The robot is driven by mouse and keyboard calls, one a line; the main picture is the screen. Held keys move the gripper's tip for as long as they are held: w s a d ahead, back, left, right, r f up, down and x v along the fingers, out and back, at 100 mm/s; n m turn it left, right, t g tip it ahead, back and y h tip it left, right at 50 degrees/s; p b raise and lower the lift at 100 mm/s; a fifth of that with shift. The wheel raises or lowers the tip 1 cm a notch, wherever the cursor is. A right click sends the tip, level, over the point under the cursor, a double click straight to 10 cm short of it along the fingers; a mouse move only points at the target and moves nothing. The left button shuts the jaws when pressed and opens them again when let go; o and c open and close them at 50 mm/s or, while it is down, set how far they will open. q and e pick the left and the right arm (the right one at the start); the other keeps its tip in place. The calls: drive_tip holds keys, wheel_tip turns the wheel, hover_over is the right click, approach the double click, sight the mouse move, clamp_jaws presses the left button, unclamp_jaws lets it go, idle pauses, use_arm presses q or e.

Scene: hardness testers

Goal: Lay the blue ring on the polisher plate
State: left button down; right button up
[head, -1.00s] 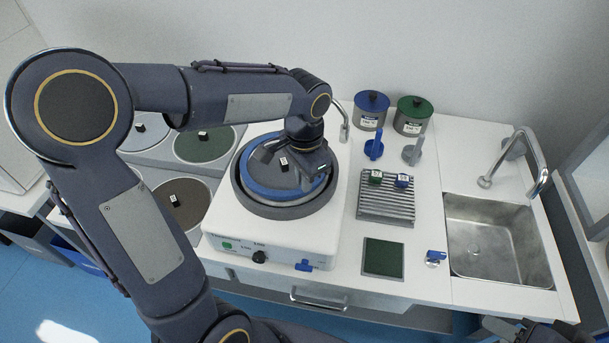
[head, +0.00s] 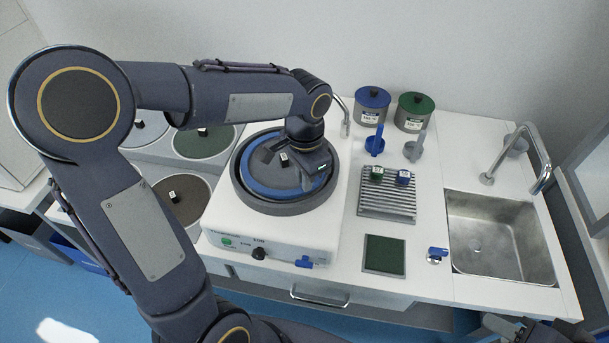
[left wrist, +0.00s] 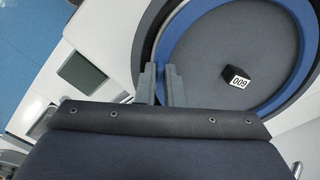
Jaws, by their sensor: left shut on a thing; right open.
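The blue ring (head: 247,174) lies level within the round dark bowl of the white polisher (head: 222,222), around the grey disc on its plate (head: 270,176). It also shows in the left wrist view (left wrist: 181,36) as a band around the grey disc (left wrist: 230,40), which bears a small black block with a number label. My left gripper (head: 322,171) is shut on the ring's right side; its fingers show in the left wrist view (left wrist: 166,72). The arm hides the ring's far part, and I cannot tell whether the ring touches the plate. My right gripper (head: 540,331) is partly in view at the bottom right, open.
Discs (head: 203,142) lie on trays at the left. Blue (head: 372,105) and green-lidded (head: 413,111) jars stand behind. A ribbed rack (head: 387,207) holds two small blocks. A green pad (head: 384,254) lies in front, and a sink (head: 500,240) is at the right.

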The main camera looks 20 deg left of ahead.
use_arm(q)
drive_tip(key=shift+f, duration=0.15)
drive_tip(key=c, duration=1.5)
unclamp_jaws()
drive_tip(key=shift+o, duration=0.2)
wheel_tip(320, 180, up, 8)
drive_tip(key=shift+s+f, duration=0.1)
drive_tip(key=s+f+n+t+h, duration=0.2)
drive_tip(key=s+n, duration=0.2)
drive_tip(key=s, duration=0.4)
drive_tip(key=s+f+n+t+h, duration=0.1)
drive_tip(key=s+f+n+t, duration=0.1)
drive_tip(key=s, duration=0.6)
drive_tip(key=shift+s+a+n+t+h, duration=0.25)
drive_tip(key=shift+n+t+h, duration=0.15)
drive_tip(key=shift+n+t, duration=0.55)
